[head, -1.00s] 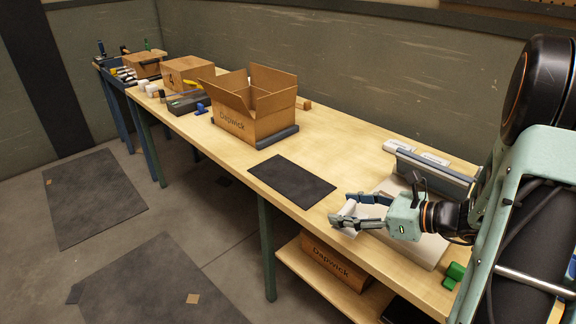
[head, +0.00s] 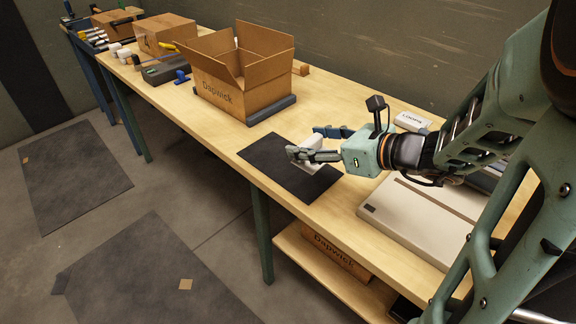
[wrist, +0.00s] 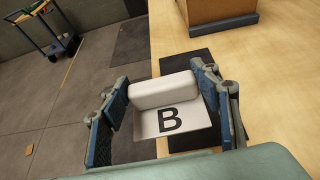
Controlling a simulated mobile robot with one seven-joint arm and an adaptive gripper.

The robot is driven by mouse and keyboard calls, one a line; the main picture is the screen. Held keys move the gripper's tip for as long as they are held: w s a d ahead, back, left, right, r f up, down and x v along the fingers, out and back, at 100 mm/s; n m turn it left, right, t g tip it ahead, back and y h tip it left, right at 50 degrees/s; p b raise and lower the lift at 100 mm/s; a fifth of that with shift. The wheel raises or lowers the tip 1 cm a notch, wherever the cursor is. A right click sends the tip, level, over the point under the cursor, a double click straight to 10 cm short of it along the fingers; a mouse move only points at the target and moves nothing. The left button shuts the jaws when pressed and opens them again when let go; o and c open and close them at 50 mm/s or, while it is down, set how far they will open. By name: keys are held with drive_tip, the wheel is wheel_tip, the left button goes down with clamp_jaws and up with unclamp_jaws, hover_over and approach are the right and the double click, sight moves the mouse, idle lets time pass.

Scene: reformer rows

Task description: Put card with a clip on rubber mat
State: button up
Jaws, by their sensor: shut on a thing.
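The card with a clip is a white card marked "B" (wrist: 172,121) with a thick white clip block (wrist: 164,90) along one edge. My gripper (wrist: 162,78) is shut on the clip block, one finger at each end. In the head view, the card (head: 313,168) shows partly below my gripper (head: 310,144), which hides much of it. The rubber mat (head: 267,156) is a dark flat rectangle near the table's front edge. My gripper and the card are over its right part. I cannot tell whether the card touches the mat.
An open cardboard box (head: 224,92) stands on a dark base behind the mat. A large flat pale panel (head: 410,212) lies to the right. A closed box (head: 165,35) and small items stand farther left. The left part of the mat is clear.

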drive_tip(key=shift+s+a+r, duration=0.2)
drive_tip(key=shift+s+a, duration=0.2)
drive_tip(key=shift+a, duration=0.3)
drive_tip(key=w+a+f+b, duration=0.2)
drive_tip(key=w+f, duration=0.2)
drive_tip(key=w, duration=0.4)
drive_tip(key=b, duration=0.2)
hover_over(285, 161)
drive_tip(key=f, duration=0.5)
drive_tip(key=shift+s+d, duration=0.1)
drive_tip(key=shift+s, duration=0.15)
drive_tip(key=shift+w+f, duration=0.15)
drive_tip(key=shift+f, duration=0.1)
drive_tip(key=shift+w+f, duration=0.2)
drive_tip(key=shift+f, duration=1.45)
drive_tip(key=shift+f+b, duration=0.15)
drive_tip(key=shift+b, duration=0.25)
drive_tip(key=o, duration=1.1)
